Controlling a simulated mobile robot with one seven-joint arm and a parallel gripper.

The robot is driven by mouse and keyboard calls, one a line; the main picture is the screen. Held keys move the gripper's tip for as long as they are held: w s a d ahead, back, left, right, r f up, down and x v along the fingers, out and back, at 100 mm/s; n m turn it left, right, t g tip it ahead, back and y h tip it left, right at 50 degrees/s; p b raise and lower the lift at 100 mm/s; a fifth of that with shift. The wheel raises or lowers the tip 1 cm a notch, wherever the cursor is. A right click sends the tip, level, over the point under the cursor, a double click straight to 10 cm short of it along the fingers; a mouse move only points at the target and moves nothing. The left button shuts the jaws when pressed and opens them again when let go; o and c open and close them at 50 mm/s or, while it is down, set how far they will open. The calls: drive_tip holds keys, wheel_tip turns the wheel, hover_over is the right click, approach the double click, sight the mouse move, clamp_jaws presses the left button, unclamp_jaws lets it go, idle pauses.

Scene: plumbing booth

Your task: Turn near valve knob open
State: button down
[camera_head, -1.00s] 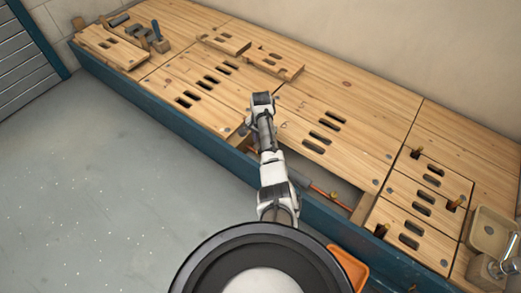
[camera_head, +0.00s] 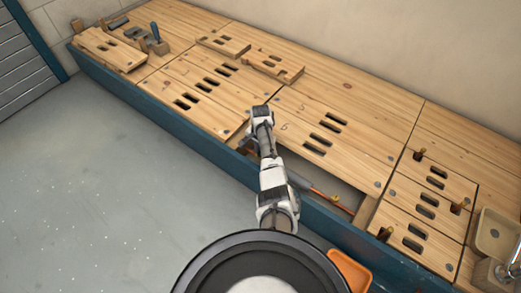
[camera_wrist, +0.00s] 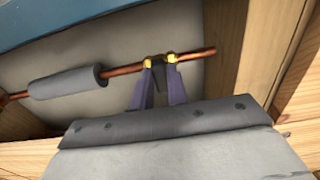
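A copper pipe (camera_wrist: 203,53) with two brass-coloured fittings runs across an opening in the bench, and a grey sleeve (camera_wrist: 68,83) covers part of it. The dark valve knob (camera_wrist: 159,94) sits between the fittings. My gripper (camera_wrist: 160,64) is at the pipe, with one purplish finger on each side of the knob. The fingers stand a little apart and the knob nearly fills the gap; I cannot tell whether they press on it. In the head view my arm hides the gripper and knob, while copper pipe (camera_head: 325,194) shows to the right.
The wooden bench top (camera_head: 355,110) surrounds the opening, with a blue front edge (camera_head: 185,128). Wood walls (camera_wrist: 262,45) bound the opening close beside the gripper. An orange tray (camera_head: 350,268) is at the bottom. The grey floor (camera_head: 90,190) is clear.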

drive_tip(key=shift+n, duration=0.3)
drive_tip(key=n+p, duration=0.1)
drive_tip(key=n, duration=0.2)
drive_tip(key=n+p, duration=0.1)
drive_tip(key=n, duration=0.4)
drive_tip(key=shift+d, duration=0.15)
drive_tip(key=n+p, duration=0.1)
drive_tip(key=n, duration=0.3)
drive_tip(key=shift+n, duration=0.4)
drive_tip(key=shift+d+n, duration=0.15)
drive_tip(key=shift+n, duration=2.05)
drive_tip(key=c, duration=1.4)
unclamp_jaws()
